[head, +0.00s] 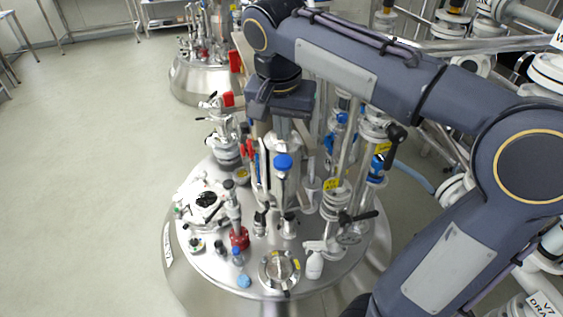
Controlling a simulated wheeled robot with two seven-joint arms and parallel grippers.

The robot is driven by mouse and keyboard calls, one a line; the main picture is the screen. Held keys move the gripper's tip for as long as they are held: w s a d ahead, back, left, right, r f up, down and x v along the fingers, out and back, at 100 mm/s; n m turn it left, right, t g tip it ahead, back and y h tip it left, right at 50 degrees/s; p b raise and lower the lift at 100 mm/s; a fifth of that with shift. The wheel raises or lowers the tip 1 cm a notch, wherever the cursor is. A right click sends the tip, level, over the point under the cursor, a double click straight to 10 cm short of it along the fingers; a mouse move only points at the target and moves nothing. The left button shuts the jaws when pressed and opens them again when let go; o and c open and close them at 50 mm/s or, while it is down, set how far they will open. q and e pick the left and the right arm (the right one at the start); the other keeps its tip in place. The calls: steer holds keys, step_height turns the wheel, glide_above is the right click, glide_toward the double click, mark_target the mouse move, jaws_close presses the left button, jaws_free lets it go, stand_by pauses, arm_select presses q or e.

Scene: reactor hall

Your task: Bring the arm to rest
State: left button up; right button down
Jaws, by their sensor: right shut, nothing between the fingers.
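My right arm reaches in from the right side of the head view and bends across the top. Its wrist points down over the near reactor vessel (340,262). My right gripper (276,135) is among the upright pipes and valves above the vessel lid. It holds nothing that I can see, and its fingers are shut. Its fingertips are hard to separate from the metal fittings behind them, so I cannot tell whether they touch anything. My left gripper is not in view.
A second vessel (195,82) stands behind. Pipework crowds the right side. The floor (85,175) at left is clear.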

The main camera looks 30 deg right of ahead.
steer(key=shift+r, duration=0.55)
steer(key=shift+s+f, duration=0.25)
steer(key=shift+f, duration=0.05)
steer(key=s+a+f+n+t+y+b, duration=0.2)
steer(key=s+f+n, duration=0.1)
steer(key=s+f, duration=0.5)
steer(key=s+a+f+n+t+y+b, duration=0.2)
steer(key=s+f+n+y, duration=0.1)
steer(key=s+f, duration=0.5)
step_height(320, 180, down, 3)
steer(key=shift+s+f+n, duration=0.1)
steer(key=shift+s+n, duration=0.05)
steer(key=shift+n, duration=0.45)
